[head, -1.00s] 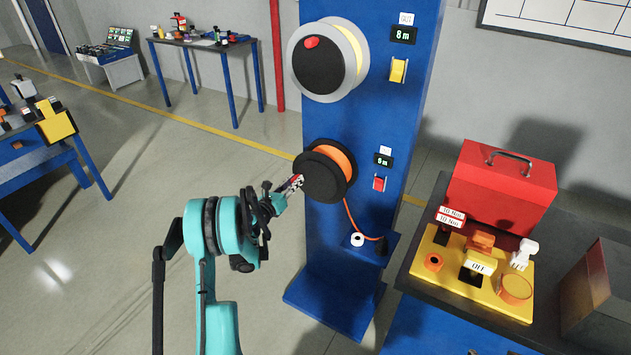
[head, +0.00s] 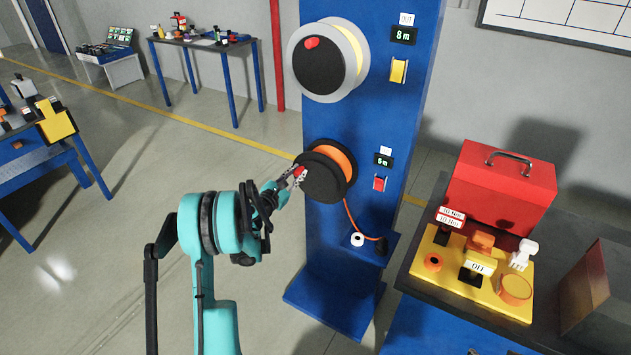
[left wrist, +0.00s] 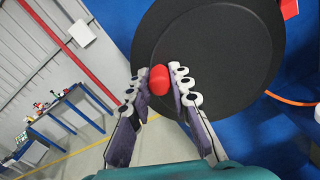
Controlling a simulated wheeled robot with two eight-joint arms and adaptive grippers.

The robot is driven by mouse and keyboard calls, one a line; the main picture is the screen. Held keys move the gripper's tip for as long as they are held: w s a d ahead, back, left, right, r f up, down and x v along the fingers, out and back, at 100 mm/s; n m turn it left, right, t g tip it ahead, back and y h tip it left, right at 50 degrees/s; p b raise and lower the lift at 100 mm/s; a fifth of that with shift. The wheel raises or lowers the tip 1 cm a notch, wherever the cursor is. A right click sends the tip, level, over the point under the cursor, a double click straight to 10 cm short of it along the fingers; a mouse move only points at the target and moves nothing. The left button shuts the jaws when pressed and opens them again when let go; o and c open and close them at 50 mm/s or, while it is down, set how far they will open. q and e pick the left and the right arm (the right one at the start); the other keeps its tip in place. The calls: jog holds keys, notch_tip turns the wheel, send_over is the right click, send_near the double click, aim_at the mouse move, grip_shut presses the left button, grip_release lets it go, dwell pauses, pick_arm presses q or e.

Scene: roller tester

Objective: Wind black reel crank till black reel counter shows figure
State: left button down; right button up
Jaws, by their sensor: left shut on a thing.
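The black reel (head: 322,182) is mounted on the blue stand and carries orange cable (head: 341,160). Its face also fills much of the left wrist view (left wrist: 215,45). The red crank knob (head: 301,171) is at the upper left of the reel's face. My left gripper (head: 295,177) is shut on this knob, with one finger on each side of it in the left wrist view (left wrist: 162,88). The black reel counter (head: 383,160), right of the reel, appears to read 6 m. My right gripper is not in view.
Above is a grey reel (head: 306,80) with yellow cable, its own red knob and a counter (head: 403,36) reading 8 m. To the right, a bench holds a red toolbox (head: 500,185) and a yellow panel (head: 452,262). Floor left of the stand is clear.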

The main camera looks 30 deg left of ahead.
aim_at(318, 167)
pick_arm(q)
jog(key=shift+d+r+m, duration=0.5)
jog(key=shift+d+m, duration=0.05)
jog(key=shift+m, duration=0.55)
jog(key=m, duration=0.1)
jog(key=d+r+m, duration=0.1)
jog(key=m, duration=0.1)
jog(key=d+m, duration=0.1)
jog(key=shift+s+d+r+m, duration=0.1)
jog(key=shift+d+r+m, duration=0.15)
jog(key=shift+m, duration=0.15)
jog(key=d+m, duration=0.1)
jog(key=m, duration=0.1)
jog(key=d+m, duration=0.1)
jog(key=shift+s+d+r+m, duration=0.1)
jog(key=shift+s+d+m, duration=0.05)
jog(key=shift+m, duration=0.25)
jog(key=shift+d+m, duration=0.2)
jog(key=shift+m, duration=0.3)
jog(key=c, duration=1.3)
grip_release()
jog(key=shift+a, duration=0.1)
